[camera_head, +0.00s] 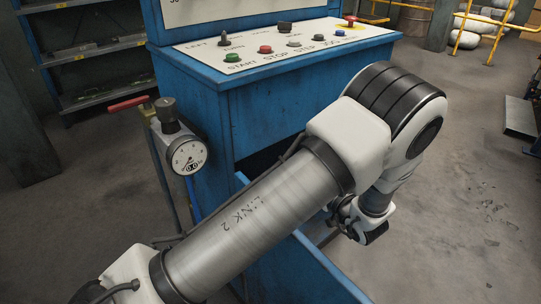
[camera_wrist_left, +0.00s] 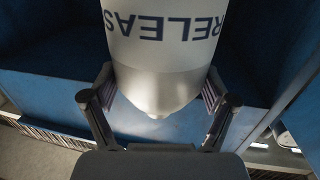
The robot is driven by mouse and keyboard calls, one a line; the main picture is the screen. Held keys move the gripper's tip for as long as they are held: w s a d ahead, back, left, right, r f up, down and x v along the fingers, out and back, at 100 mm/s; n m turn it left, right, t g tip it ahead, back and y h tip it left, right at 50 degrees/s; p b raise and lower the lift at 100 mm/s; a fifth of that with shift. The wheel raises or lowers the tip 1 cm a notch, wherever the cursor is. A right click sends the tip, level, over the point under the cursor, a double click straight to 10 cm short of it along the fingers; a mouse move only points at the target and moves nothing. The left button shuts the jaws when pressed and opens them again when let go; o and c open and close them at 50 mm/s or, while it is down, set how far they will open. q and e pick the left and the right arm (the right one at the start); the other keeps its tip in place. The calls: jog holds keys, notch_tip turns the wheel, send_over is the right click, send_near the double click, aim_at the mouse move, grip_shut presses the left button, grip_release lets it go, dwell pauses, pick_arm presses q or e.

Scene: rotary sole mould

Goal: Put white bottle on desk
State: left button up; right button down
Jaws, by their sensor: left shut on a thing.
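The white bottle (camera_wrist_left: 162,50) fills the upper middle of the left wrist view. It carries dark blue upside-down lettering that reads "RELEAS", with the rest cut off, and narrows to a rounded end towards my gripper. My left gripper (camera_wrist_left: 160,86) is shut on it, with one finger on each side. In the head view my left arm reaches across from the lower left, and the bottle cannot be made out there. A blue control desk (camera_head: 225,125) with a sloped white button panel (camera_head: 280,48) stands behind my arm. My right gripper is not in view.
A pressure gauge (camera_head: 187,157) and a red-handled valve (camera_head: 130,103) stand left of the desk. Blue panels (camera_wrist_left: 50,100) lie behind the bottle in the wrist view. Shelves (camera_head: 95,50) are at the back left. Open concrete floor (camera_head: 470,200) lies to the right.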

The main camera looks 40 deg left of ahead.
pick_arm(q)
jog(key=s+a+r+b+x, duration=0.1)
jog(key=s+b+x, duration=0.2)
jog(key=x, duration=1.3)
notch_tip(320, 180, down, 7)
jog(key=b, duration=0.8)
jog(key=shift+w+f, duration=0.15)
jog(key=o, duration=1.6)
jog(key=shift+f, duration=0.1)
jog(key=p+v, duration=0.3)
jog(key=v, duration=0.9)
jog(key=shift+p, duration=0.3)
